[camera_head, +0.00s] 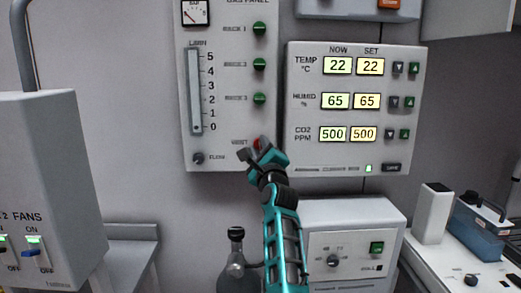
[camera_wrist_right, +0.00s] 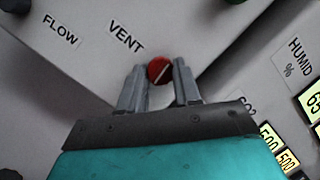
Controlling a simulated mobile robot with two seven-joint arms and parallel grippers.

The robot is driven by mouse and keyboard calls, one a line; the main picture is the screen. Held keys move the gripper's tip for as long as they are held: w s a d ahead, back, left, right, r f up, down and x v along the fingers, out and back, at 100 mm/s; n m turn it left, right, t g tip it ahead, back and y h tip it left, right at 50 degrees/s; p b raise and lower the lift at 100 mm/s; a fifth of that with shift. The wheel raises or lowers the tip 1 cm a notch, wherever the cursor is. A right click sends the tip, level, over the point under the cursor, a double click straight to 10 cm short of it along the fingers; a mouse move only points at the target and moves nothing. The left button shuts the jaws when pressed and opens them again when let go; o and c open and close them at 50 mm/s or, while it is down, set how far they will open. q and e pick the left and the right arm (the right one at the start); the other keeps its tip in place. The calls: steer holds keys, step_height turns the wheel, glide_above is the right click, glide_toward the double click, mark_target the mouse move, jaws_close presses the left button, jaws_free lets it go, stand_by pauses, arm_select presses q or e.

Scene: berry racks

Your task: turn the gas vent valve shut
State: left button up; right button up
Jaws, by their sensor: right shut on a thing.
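The gas vent valve is a small round red knob with a white line on its face; it shows in the right wrist view (camera_wrist_right: 159,70) beside the label VENT. In the head view the red knob (camera_head: 257,142) is mostly hidden by my right gripper at the bottom right of the gas panel (camera_head: 222,100). My right gripper (camera_head: 259,151) is at the knob, its two fingers (camera_wrist_right: 160,83) one on each side and shut on it. In the wrist view the white line runs roughly across the direction of the VENT lettering. My left gripper is not in view.
The flow knob (camera_head: 198,158) sits left on the same panel, with several green knobs above the vent. The climate display box (camera_head: 350,110) is close on the right. Below stand a dark bottle (camera_head: 236,262) and a white chiller-like box (camera_head: 340,235). A fan switch box (camera_head: 45,180) is at left.

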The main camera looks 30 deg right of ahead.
steer(key=shift+s+d+r+n+g+y, duration=0.15)
steer(key=shift+n+g+y, duration=0.4)
steer(key=shift+n, duration=2.3)
steer(key=shift+w+r+n+g+y, duration=0.15)
steer(key=shift+n+g+y, duration=0.4)
steer(key=shift+n, duration=2.35)
steer(key=shift+s+d+r+n+g+y, duration=0.15)
steer(key=shift+n+g+y, duration=0.4)
steer(key=shift+n, duration=2.3)
steer(key=shift+a+r, duration=0.1)
steer(key=o, duration=1.1)
steer(key=shift+c, duration=0.2)
steer(key=v, duration=1.2)
steer(key=shift+s+b, duration=0.3)
steer(key=shift+s, duration=0.05)
steer(key=shift+a+r, duration=0.1)
steer(key=shift+a, duration=0.05)
